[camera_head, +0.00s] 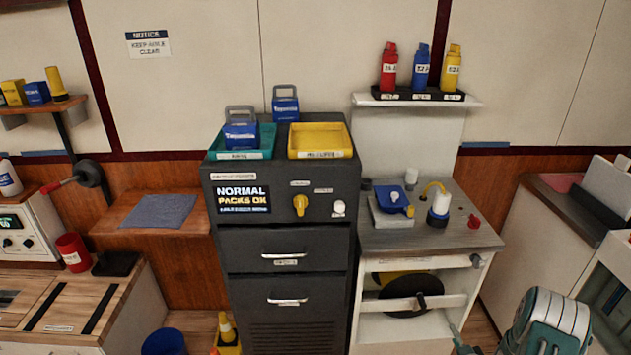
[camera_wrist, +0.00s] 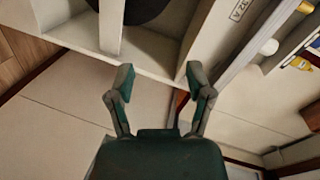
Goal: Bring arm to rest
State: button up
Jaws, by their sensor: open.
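My gripper (camera_wrist: 160,80) is in the wrist view, with its two green-tipped fingers spread apart and nothing between them. Beyond the fingers is the pale frame of a shelf unit with a dark round object (camera_wrist: 132,8) in it. In the head view, my arm (camera_head: 548,322) is at the lower right, in front of the white workbench (camera_head: 400,340) and to the right of the dark cabinet (camera_head: 285,245). A finger of the gripper shows near the bottom edge there; the rest is hard to make out.
The cabinet carries a teal tray (camera_head: 265,140) and a yellow tray (camera_head: 320,140). A white shelf (camera_head: 415,101) holds red, blue and yellow bottles. A pale unit (camera_head: 600,190) stands at the right, near my arm. A yellow cone (camera_head: 227,330) is on the floor.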

jog(key=w+a+r+n+g+h, duration=0.1)
jog(key=w+a+r+n+g, duration=0.15)
jog(key=r, duration=0.85)
jog(key=w+a+r+n+g+h, duration=0.1)
jog(key=w+a+r+n, duration=0.15)
jog(key=r, duration=0.85)
jog(key=s+a+r+n+g, duration=0.1)
jog(key=s+a+r+n, duration=0.1)
jog(key=s+a+r, duration=0.35)
jog(key=s+a+r+n+g, duration=0.1)
jog(key=s+a+r+g, duration=0.15)
jog(key=r, duration=0.55)
jog(key=s+a+r+n+g, duration=0.1)
jog(key=s+a, duration=0.3)
jog(key=s, duration=0.4)
jog(key=s+a+r+n+g+y, duration=0.1)
jog(key=s+a+r+n, duration=0.2)
jog(key=s, duration=0.6)
jog(key=s+a+r+n+g, duration=0.1)
jog(key=s+a+r, duration=0.1)
jog(key=s+a, duration=0.3)
jog(key=s, duration=0.3)
jog(key=shift+s+n+y, duration=0.3)
jog(key=shift+n+y, duration=0.1)
